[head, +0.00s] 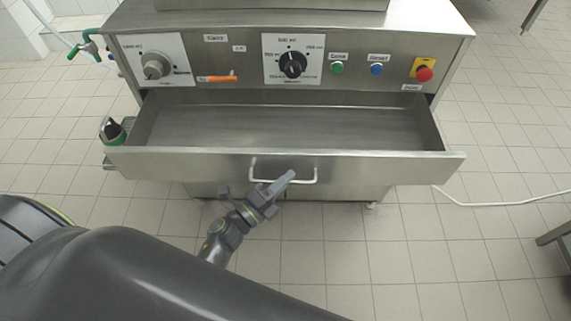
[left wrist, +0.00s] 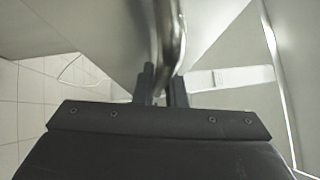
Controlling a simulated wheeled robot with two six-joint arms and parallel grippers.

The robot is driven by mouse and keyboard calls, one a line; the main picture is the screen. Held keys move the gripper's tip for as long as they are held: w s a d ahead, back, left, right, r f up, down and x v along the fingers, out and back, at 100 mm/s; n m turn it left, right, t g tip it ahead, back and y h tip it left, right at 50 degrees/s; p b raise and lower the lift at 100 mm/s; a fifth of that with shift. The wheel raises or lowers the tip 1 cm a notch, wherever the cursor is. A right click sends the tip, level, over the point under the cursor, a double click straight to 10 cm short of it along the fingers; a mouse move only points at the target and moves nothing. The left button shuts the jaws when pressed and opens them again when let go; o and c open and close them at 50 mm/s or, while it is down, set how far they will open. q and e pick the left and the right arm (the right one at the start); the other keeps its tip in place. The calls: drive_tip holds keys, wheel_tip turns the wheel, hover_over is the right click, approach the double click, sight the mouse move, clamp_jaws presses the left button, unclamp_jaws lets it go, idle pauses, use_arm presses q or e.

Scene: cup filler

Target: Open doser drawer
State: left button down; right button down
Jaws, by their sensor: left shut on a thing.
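The doser drawer (head: 205,166) is a wide steel drawer under the machine's control panel. It stands pulled out, and its empty inside shows in the head view. Its handle (head: 315,174) is a bent metal bar on the drawer front. In the left wrist view the handle bar (left wrist: 170,40) runs down between the two fingers of my left gripper (left wrist: 163,85). My right gripper is not in view.
A white cable (head: 500,203) lies on the tiled floor at right. The floor in front is clear.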

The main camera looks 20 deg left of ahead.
use_arm(q)
drive_tip(key=shift+s+d, duration=0.15)
drive_tip(key=shift+s, duration=0.3)
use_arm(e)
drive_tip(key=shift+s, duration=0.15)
use_arm(q)
drive_tip(key=c, duration=1.5)
unclamp_jaws()
